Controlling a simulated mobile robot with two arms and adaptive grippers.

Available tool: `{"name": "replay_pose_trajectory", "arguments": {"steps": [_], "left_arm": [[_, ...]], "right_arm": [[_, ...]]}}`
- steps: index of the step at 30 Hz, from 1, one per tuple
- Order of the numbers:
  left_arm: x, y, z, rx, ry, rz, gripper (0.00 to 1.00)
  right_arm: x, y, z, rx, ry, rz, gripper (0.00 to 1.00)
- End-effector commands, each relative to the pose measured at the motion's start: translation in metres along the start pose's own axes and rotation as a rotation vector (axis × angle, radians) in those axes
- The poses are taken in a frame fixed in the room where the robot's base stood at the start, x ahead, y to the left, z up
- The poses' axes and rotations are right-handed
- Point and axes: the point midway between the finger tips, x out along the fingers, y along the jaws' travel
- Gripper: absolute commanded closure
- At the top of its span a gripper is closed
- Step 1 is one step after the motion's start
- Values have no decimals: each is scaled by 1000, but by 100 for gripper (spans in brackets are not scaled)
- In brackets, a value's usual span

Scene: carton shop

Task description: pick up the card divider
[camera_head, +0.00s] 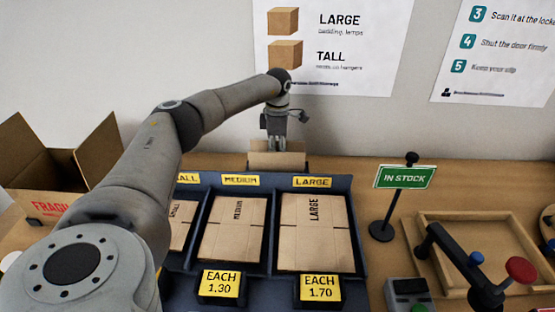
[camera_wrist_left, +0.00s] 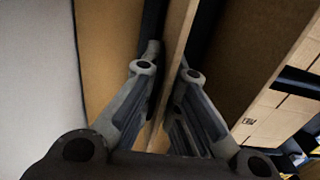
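A thin upright sheet of brown card, which looks like the card divider (camera_wrist_left: 178,45), stands edge-on between the fingers of my left gripper (camera_wrist_left: 168,72) in the left wrist view. The fingers are apart, with a gap showing on the left side of the card; the right fingertip is close to it, and I cannot tell if it touches. In the head view my left gripper (camera_head: 277,146) points down into brown card pieces (camera_head: 262,159) behind the dark tray, and its fingertips are hard to make out. My right gripper is not in view.
The dark tray (camera_head: 272,240) holds flat cartons, including a medium one (camera_head: 233,228) and a large one (camera_head: 317,232). An IN STOCK sign (camera_head: 404,177) stands to the right, near a wooden tray (camera_head: 425,235). An open FRAGILE box (camera_head: 50,180) stands left. The wall is close behind.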

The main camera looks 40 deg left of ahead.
Motion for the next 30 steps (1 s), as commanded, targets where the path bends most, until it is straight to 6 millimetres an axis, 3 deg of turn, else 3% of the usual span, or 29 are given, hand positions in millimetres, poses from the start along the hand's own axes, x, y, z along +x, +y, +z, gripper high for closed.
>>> {"name": "replay_pose_trajectory", "arguments": {"steps": [11, 25, 30], "left_arm": [[-6, 1, 1, 0, -2, 2, 100], [-89, 0, 1, 0, -2, 2, 100], [-111, 0, 1, 1, 0, 1, 100]], "right_arm": [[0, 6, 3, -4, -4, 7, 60], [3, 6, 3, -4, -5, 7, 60], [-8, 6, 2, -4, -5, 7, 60]]}}
